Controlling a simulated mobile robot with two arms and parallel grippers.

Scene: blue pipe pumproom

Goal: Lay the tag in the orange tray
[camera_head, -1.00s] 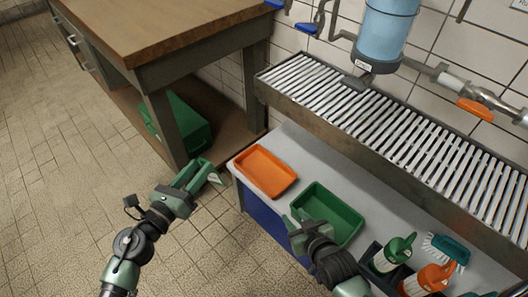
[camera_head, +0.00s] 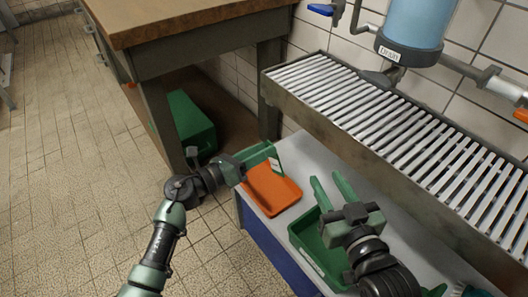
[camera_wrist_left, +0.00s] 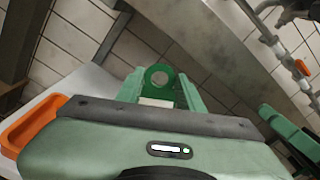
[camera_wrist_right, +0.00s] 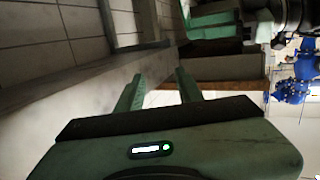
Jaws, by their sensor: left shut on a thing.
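The orange tray (camera_head: 277,201) sits on the grey bench top in the head view. Its rim also shows at the left of the left wrist view (camera_wrist_left: 32,128). My left gripper (camera_head: 272,153) is above the far left part of this tray. It is shut on the tag (camera_wrist_left: 159,77), a green piece with a round hole and a white panel, held between the fingertips and clear of the tray floor. My right gripper (camera_head: 326,180) is open and empty above the green tray (camera_head: 311,246), partly hiding it. Its spread fingers show in the right wrist view (camera_wrist_right: 160,78).
A slatted metal rack (camera_head: 375,125) runs behind the bench, under a blue cylinder (camera_head: 418,25). A wooden-topped table (camera_head: 170,20) stands at the back left, with a green box (camera_head: 190,122) below. The floor at left is clear.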

